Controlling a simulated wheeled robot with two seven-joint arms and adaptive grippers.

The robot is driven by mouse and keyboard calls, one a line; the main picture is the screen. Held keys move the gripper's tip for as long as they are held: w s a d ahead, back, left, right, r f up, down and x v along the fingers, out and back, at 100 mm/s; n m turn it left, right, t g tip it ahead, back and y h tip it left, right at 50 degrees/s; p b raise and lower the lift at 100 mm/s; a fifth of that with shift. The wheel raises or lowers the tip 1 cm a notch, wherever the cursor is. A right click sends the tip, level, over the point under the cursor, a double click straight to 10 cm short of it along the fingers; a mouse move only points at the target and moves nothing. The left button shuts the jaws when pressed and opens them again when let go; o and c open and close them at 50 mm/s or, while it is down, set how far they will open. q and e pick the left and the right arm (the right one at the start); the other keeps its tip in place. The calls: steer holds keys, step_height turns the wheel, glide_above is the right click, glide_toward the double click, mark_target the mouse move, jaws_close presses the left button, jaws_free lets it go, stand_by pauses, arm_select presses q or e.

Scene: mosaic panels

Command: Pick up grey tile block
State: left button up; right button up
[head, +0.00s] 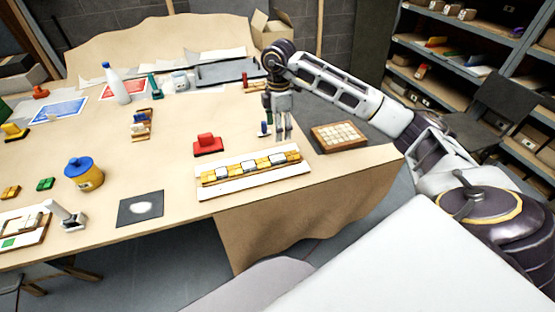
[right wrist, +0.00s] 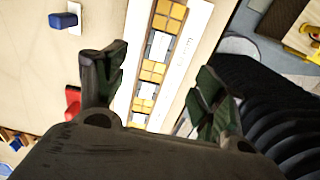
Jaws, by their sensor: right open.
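A mosaic panel (head: 215,188), a white board with a row of orange tiles and a few pale grey tile blocks (head: 249,166), lies near the table's front edge. I cannot tell which grey block is meant. In the right wrist view the grey blocks (right wrist: 158,46) sit between orange tiles on the panel (right wrist: 187,45). My right gripper (head: 283,136) points down, just beyond the panel's right end in the head view. In the right wrist view its open fingers (right wrist: 158,88) straddle the strip from above, with nothing between them. My left gripper is not in view.
A red handled block (head: 208,147) stands behind the panel and a small blue one (head: 264,129) beside my right gripper. A wooden tray of pale tiles (head: 316,139) lies to the right. A yellow jar with a blue lid (head: 88,180) and dark square (head: 127,215) are left.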

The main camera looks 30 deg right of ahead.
glide_above(277, 158)
steer(key=shift+d+f+p, duration=0.15)
steer(key=shift+f+p, duration=0.05)
steer(key=shift+f, duration=1.75)
steer(key=shift+d+f+p, duration=0.1)
steer(key=shift+f+p, duration=0.05)
steer(key=shift+f, duration=1.75)
steer(key=shift+a+f+p, duration=0.15)
steer(key=shift+f+p, duration=0.4)
steer(key=shift+f, duration=2.05)
